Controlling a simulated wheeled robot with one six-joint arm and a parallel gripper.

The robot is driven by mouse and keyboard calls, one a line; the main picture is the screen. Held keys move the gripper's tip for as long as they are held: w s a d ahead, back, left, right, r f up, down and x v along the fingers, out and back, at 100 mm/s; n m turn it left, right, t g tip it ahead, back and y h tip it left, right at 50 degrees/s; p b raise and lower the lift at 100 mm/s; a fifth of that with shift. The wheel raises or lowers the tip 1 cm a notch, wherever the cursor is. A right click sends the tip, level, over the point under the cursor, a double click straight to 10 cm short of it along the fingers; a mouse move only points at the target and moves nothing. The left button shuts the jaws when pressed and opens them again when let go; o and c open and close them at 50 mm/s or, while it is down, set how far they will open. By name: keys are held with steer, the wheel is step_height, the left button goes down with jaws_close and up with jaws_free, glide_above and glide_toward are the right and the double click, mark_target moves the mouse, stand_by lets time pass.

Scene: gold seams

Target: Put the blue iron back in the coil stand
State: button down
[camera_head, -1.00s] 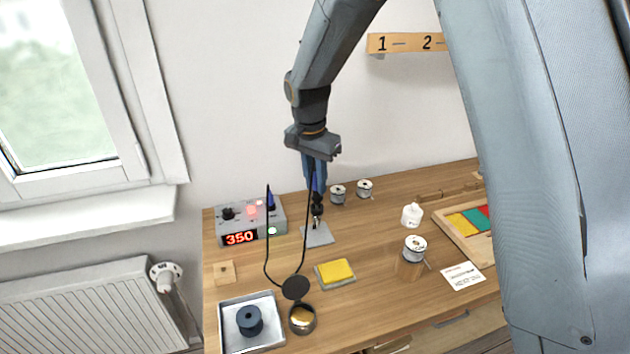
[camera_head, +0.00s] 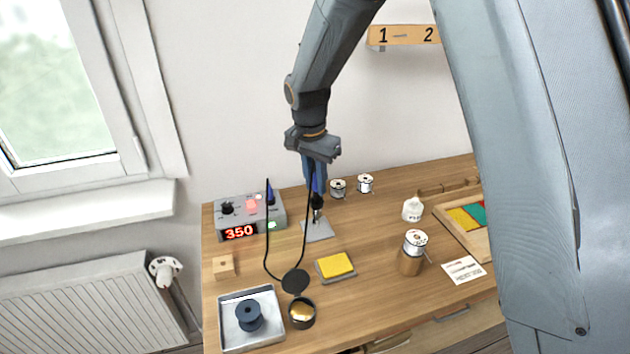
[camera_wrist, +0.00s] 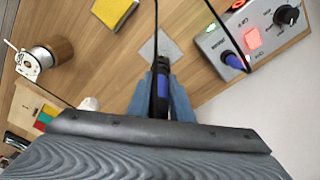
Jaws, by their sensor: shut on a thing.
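My gripper (camera_head: 312,183) points straight down and is shut on the blue iron (camera_head: 317,200). In the wrist view the iron (camera_wrist: 161,88), black with a blue band, stands between the two blue-grey fingers of my gripper (camera_wrist: 162,102). The iron is upright, low over the grey plate (camera_head: 318,232) of the coil stand, which also shows in the wrist view (camera_wrist: 152,46). The coil is small and mostly hidden by the iron, so I cannot tell whether the tip is inside it. A black cable hangs in a loop beside my gripper.
The station (camera_head: 250,214) reading 350 stands left of the stand, with another blue-and-black part (camera_head: 270,195) at its right end. A yellow sponge (camera_head: 335,265), a round tin (camera_head: 301,313) and a tray with a dark spool (camera_head: 249,316) lie in front. Solder spools (camera_head: 338,188) stand behind right.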

steer(key=shift+f, duration=0.2)
steer(key=c, duration=1.5)
jaws_free()
steer(key=shift+o, duration=0.5)
steer(key=o, duration=0.4)
steer(key=shift+r+p, duration=2.2)
steer(key=shift+r, duration=1.3)
